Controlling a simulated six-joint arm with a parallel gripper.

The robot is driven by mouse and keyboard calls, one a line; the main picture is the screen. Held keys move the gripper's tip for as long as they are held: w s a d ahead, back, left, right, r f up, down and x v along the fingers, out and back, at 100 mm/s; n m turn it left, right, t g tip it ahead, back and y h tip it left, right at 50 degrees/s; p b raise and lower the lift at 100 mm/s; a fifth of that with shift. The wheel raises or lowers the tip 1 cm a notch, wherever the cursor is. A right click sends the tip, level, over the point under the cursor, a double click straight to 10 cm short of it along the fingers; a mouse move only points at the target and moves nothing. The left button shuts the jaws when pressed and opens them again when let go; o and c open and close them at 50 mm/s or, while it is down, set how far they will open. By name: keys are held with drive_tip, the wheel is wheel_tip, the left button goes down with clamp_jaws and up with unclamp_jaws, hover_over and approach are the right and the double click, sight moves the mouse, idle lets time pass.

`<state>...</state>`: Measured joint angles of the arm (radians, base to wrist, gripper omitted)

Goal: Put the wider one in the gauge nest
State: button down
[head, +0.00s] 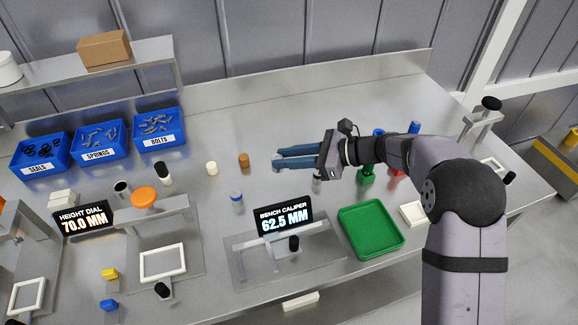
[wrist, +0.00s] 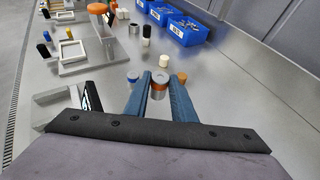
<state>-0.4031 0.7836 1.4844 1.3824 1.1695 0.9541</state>
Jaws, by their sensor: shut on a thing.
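My gripper (head: 277,161) reaches left over the middle of the bench. In the head view the fingers mostly hide that piece. A blue-topped grey cylinder (head: 237,201) and an orange-brown cylinder (head: 244,160) stand beyond the fingertips.
The bench caliper display (head: 284,219) reads 62.5 mm; the height dial display (head: 83,217) reads 70.0 mm. A green tray (head: 343,216) lies right of the caliper. Blue bins (head: 157,128) stand at the back left. The bench behind my gripper is clear.

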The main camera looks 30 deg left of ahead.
drive_tip(key=w+d+m+t+b, duration=0.1)
drive_tip(key=w+d+t+b, duration=0.15)
drive_tip(key=d, duration=0.95)
drive_tip(key=w+d+m+t+b, duration=0.1)
drive_tip(key=w+d+m+b, duration=0.15)
drive_tip(key=d, duration=1.05)
drive_tip(key=w+d+m+t+b, duration=0.15)
drive_tip(key=w+d, duration=0.25)
drive_tip(key=d, duration=0.8)
drive_tip(key=shift+n, duration=0.3)
drive_tip(key=shift+s+f+p, duration=0.2)
drive_tip(key=shift+f+p, duration=0.85)
drive_tip(key=shift+f, duration=3.55)
drive_tip(key=shift+f, duration=0.15)
drive_tip(key=c, duration=1.5)
unclamp_jaws()
drive_tip(key=b+v, duration=0.3)
drive_tip(key=v, duration=0.9)
drive_tip(key=shift+s, duration=0.1)
